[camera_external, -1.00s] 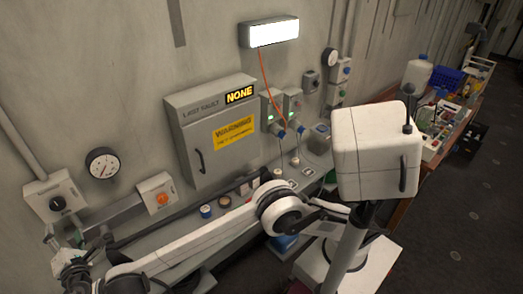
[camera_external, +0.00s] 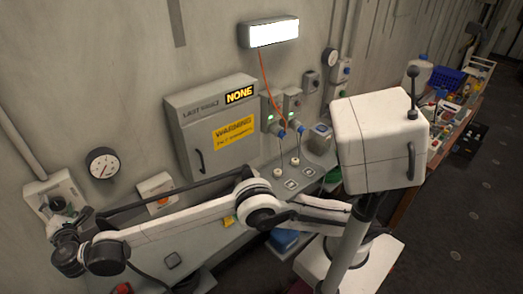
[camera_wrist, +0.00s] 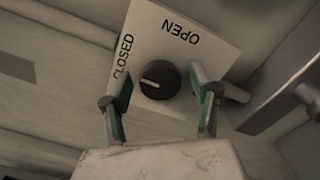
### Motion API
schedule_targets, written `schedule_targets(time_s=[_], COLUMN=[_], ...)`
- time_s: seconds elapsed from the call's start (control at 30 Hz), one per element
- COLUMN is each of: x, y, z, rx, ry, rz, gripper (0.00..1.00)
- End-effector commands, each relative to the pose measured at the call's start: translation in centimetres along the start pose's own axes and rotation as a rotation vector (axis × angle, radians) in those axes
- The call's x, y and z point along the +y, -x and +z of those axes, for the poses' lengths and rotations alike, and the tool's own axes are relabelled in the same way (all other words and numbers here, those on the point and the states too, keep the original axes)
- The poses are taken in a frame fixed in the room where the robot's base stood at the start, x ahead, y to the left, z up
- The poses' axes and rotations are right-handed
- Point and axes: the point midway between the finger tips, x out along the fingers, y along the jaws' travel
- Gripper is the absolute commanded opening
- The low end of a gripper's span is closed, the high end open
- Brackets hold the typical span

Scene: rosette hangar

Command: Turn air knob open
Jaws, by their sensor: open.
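The air knob (camera_wrist: 158,80) is round and black with a white pointer line. It sits on a pale plate (camera_wrist: 205,55) marked CLOSED at the left and OPEN at the top. The pointer is toward the left, on the CLOSED side. My gripper (camera_wrist: 162,86) is open, with one green-padded finger on each side of the knob. Gaps show between fingers and knob, and I see no contact. In the external view, my gripper (camera_external: 62,222) is at the grey wall box (camera_external: 36,190) at far left, partly hiding the knob.
A round gauge (camera_external: 102,163) and a box with an orange control (camera_external: 156,190) are to the right on the wall. A grey cabinet (camera_external: 190,125) with a yellow warning label is farther right. In the wrist view, a grey bar (camera_wrist: 290,65) runs right of the plate.

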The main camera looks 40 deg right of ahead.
Motion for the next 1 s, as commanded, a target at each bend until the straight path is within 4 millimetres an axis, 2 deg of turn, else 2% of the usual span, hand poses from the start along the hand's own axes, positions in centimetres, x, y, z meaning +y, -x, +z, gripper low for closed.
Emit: schedule_targets(time_s=[0.23, 0.57, 0.8, 1.0], x=[-0.02, -0.02, -0.06, -0.17], y=[-0.04, -0.03, -0.02, -0.02], z=[0.00, 0.01, -0.01, -0.07], rx=[0.000, 0.000, 0.000, 0.000], ry=[0.000, 0.000, -0.018, -0.100], rz=[0.000, 0.000, 0.000, 0.000], gripper=[0.57, 0.13, 0.12, 0.12])
